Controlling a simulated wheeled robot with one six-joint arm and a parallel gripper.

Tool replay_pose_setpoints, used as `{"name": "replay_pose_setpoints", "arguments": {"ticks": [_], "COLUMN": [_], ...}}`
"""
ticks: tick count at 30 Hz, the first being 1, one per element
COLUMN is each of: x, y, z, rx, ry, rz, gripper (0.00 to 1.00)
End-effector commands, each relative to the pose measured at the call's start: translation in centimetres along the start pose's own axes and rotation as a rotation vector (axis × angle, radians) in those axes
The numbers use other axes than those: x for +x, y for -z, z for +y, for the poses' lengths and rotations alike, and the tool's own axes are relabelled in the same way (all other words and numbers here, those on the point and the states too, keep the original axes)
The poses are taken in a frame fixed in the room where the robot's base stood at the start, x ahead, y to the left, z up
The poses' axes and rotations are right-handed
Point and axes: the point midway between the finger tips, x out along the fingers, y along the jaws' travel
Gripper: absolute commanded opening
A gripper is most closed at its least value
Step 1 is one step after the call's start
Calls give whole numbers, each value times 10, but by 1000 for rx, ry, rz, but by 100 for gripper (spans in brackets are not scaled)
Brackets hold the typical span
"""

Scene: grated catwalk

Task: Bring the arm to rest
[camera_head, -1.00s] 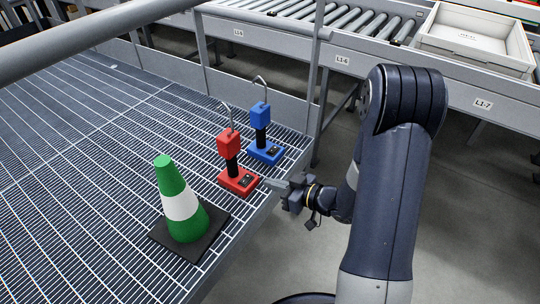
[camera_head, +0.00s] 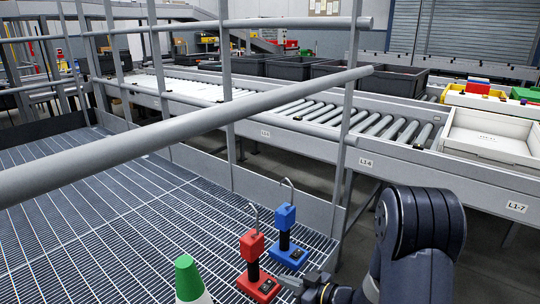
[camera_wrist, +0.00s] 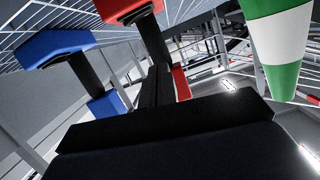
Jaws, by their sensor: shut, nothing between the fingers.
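My gripper (camera_head: 284,280) is shut and empty at the right edge of the grated catwalk (camera_head: 110,215). Its fingertips are close to the base of a red hooked device (camera_head: 252,247); I cannot tell whether they touch it. In the wrist view my shut fingers (camera_wrist: 160,86) point toward the middle, and the red device (camera_wrist: 150,35) shows beyond them. A blue hooked device (camera_head: 286,218) stands just behind the red one. My arm's lower part is cut off by the picture's bottom edge.
A green and white cone (camera_head: 187,278) stands left of the red device, partly cut off. A grey railing (camera_head: 200,122) crosses above the catwalk. Behind it runs a roller conveyor (camera_head: 320,112) with a white tray (camera_head: 490,135). The catwalk's left side is clear.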

Motion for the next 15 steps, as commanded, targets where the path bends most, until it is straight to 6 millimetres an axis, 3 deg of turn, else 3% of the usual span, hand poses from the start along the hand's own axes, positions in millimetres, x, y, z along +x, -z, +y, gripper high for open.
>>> {"name": "replay_pose_setpoints", "arguments": {"ticks": [6, 15], "x": [-31, -40], "y": [2, 0], "z": [0, -1], "rx": [1, -1], "ry": [-2, 2], "rz": [0, 0], "gripper": [0, 0]}}
